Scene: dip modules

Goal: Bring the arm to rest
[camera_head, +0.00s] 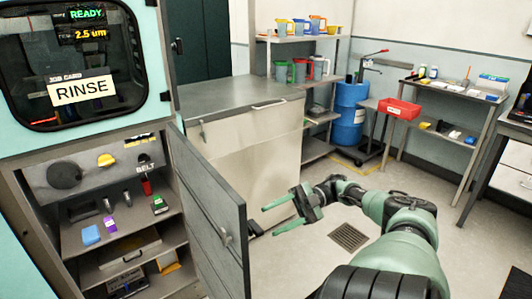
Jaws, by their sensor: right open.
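My right arm comes in from the bottom right, and its green gripper (288,213) is in the middle of the view. The gripper is open and its fingers point left, with nothing between them. It is just right of the open grey cabinet door (222,225) and in front of the steel tank (250,145). I cannot tell the gap to the door. My left gripper is not in view.
A teal machine with a job card reading RINSE (82,90) stands at left, its lower cabinet open. A blue barrel (349,115), a shelf of jugs and a bench with a red bin (399,109) stand behind. A floor drain (348,237) lies right of the gripper, amid open floor.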

